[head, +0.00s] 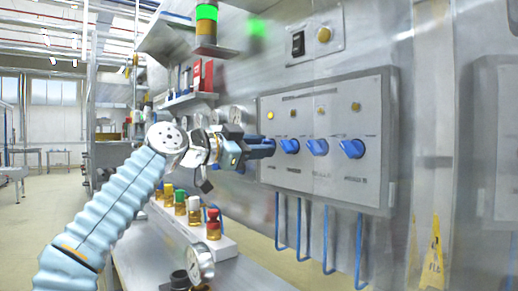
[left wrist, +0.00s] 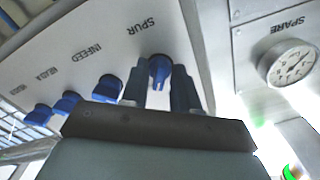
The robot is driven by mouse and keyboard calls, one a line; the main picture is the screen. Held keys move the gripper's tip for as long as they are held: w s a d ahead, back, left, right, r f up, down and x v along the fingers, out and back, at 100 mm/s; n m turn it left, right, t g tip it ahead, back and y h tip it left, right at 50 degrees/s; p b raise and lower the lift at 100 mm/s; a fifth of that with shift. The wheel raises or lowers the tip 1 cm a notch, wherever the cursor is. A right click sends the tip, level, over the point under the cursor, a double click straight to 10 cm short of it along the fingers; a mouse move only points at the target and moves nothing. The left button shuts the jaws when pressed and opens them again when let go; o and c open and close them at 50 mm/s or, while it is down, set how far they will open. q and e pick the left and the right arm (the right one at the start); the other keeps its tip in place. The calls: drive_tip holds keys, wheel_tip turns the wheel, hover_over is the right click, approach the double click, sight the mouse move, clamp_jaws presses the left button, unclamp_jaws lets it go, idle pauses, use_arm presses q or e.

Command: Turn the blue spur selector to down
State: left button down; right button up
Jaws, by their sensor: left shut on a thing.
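The blue spur selector (left wrist: 158,70) is a round blue knob with a raised grip, at the end of the row beside the printed word SPUR. My left gripper (left wrist: 158,92) has one dark finger on each side of it and is shut on it. In the head view the left gripper (head: 266,148) reaches the left end of the panel and hides the spur selector. I cannot tell which way the selector points. My right gripper is not in view.
The grey panel (head: 376,190) carries more blue selectors, the nearest one (head: 290,146) close right of my gripper. Blue pipes (head: 327,240) run below. A rack of coloured-cap bottles (head: 194,210) stands under my left arm. A gauge (left wrist: 291,65) marked SPARE sits nearby.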

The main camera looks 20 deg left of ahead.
use_arm(q)
drive_tip(key=shift+m, duration=1.1)
drive_tip(key=c, duration=1.2)
unclamp_jaws()
drive_tip(key=shift+o, duration=0.2)
drive_tip(key=b+v, duration=0.5)
drive_tip(key=v, duration=0.8)
drive_tip(key=shift+s+a, duration=0.25)
drive_tip(key=shift+s, duration=0.05)
